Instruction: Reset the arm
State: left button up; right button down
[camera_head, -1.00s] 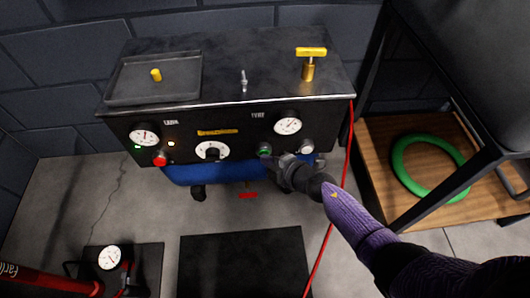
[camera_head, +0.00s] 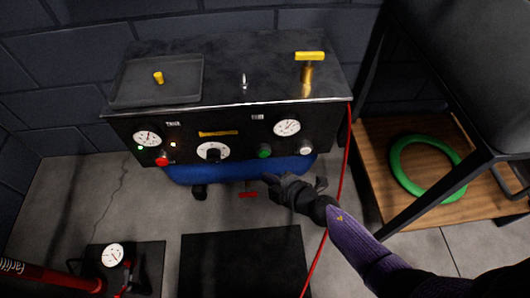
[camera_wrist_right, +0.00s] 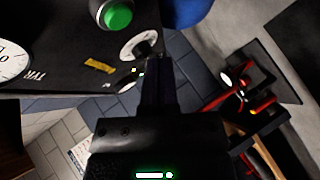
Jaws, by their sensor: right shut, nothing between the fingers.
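My right gripper (camera_head: 272,180) is shut and empty in the head view. It hangs in front of and below the compressor's black panel (camera_head: 185,142), apart from the green button (camera_head: 264,151). In the right wrist view my right gripper (camera_wrist_right: 157,62) shows as dark closed fingers, and the green button (camera_wrist_right: 117,15) is at the upper left. My purple-sleeved right arm comes in from the lower right. My left gripper is not in view.
The panel has two gauges, a white dial (camera_head: 213,151) and a red button (camera_head: 162,159). A tray (camera_head: 185,92) and a yellow T-handle (camera_head: 310,57) are on top. A red hose (camera_head: 344,170) hangs at right, near my arm. A green ring (camera_head: 397,165) lies on a wooden shelf.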

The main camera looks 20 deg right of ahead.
jog(key=shift+s+a, duration=0.2)
jog(key=shift+s, duration=0.55)
